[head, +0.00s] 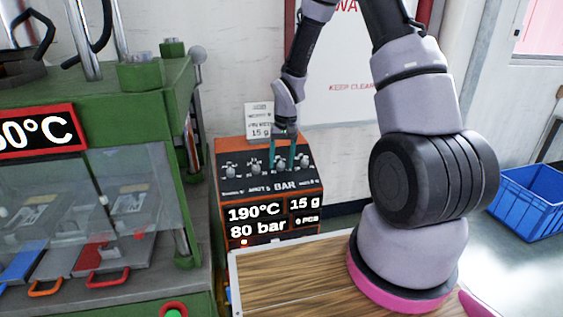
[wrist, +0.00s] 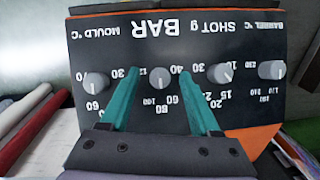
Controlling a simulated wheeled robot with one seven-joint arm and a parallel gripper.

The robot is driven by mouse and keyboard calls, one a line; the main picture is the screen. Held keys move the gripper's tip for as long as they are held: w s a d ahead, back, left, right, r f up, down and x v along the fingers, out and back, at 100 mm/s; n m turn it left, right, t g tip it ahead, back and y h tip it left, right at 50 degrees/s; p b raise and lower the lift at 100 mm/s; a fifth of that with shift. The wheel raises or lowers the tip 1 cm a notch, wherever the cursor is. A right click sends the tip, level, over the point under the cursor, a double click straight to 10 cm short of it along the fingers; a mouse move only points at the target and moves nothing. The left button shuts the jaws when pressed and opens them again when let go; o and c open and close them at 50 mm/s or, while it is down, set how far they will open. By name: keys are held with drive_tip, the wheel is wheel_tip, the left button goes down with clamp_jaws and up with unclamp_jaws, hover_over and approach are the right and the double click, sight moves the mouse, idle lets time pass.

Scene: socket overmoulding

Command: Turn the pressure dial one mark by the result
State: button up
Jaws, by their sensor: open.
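The pressure dial is the grey knob (wrist: 160,78) under the upside-down word BAR in the wrist view. My gripper (wrist: 158,72) is open, with one teal finger on each side of that knob. I cannot tell whether either finger touches it, and the dial's pointer is too small to read. In the head view my gripper (head: 282,152) reaches down to the sloped dial panel of the orange-and-black control box (head: 268,190). The box's display (head: 258,222) reads 190°C, 15 g and 80 bar; the small piece count is unclear.
Other knobs flank the dial: a mould knob (wrist: 96,82), a shot knob (wrist: 219,74) and a barrel knob (wrist: 272,69). A card (head: 260,121) ending in 15 g stands behind the box. A green press (head: 140,120) is at left, a wooden tabletop (head: 290,275) in front.

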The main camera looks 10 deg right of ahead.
drive_tip(key=shift+f, duration=0.2)
drive_tip(key=shift+c, duration=0.3)
clamp_jaws()
drive_tip(key=shift+a+n, duration=0.1)
drive_tip(key=shift+n, duration=0.3)
drive_tip(key=shift+a+n+h, duration=0.1)
drive_tip(key=shift+n+h, duration=0.7)
drive_tip(key=shift+n, duration=0.4)
drive_tip(key=shift+n+h, duration=0.9)
drive_tip(key=shift+n, duration=1)
